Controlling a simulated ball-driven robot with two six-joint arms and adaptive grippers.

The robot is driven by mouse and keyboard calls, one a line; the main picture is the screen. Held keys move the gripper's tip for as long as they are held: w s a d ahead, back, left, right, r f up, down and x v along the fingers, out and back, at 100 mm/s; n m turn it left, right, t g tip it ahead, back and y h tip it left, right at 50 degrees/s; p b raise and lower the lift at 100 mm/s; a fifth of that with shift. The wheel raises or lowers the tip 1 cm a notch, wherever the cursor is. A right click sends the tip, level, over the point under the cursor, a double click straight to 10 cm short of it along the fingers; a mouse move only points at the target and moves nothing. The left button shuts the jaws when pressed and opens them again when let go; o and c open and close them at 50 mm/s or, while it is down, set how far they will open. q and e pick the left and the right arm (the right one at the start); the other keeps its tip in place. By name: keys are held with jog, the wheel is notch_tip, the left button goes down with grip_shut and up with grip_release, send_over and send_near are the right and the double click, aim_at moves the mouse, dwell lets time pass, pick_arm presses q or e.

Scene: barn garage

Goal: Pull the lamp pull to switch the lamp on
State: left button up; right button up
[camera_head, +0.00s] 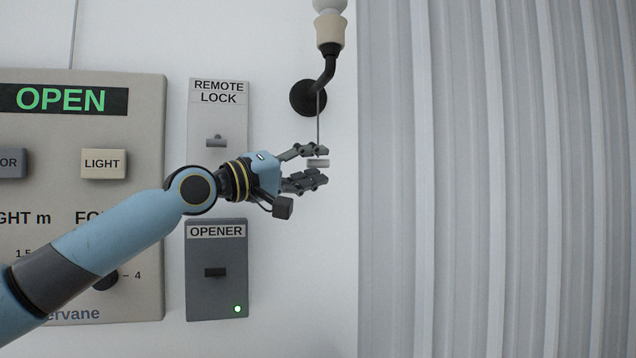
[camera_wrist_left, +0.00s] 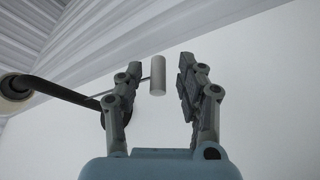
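The lamp (camera_head: 329,28) is at the top of the head view, a white bulb in a cream socket on a black curved arm fixed to the wall. A thin cord hangs from it to the lamp pull (camera_head: 318,163), a small pale cylinder. My left gripper (camera_head: 320,165) is open, with one finger above and one below the pull in the head view. In the left wrist view the pull (camera_wrist_left: 157,75) shows between the open fingertips (camera_wrist_left: 158,80), nearer the left finger. My right gripper is not in view.
A grey panel (camera_head: 150,190) with an OPEN display and a LIGHT button (camera_head: 103,164) is on the left. A REMOTE LOCK switch plate (camera_head: 233,120) and an OPENER switch box (camera_head: 217,295) flank my left wrist. Corrugated grey door (camera_head: 490,180) fills the right.

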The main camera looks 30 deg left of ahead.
pick_arm(q)
jog(key=shift+w+d+r, duration=0.15)
jog(key=shift+w+d, duration=0.15)
jog(key=shift+w, duration=0.2)
grip_shut()
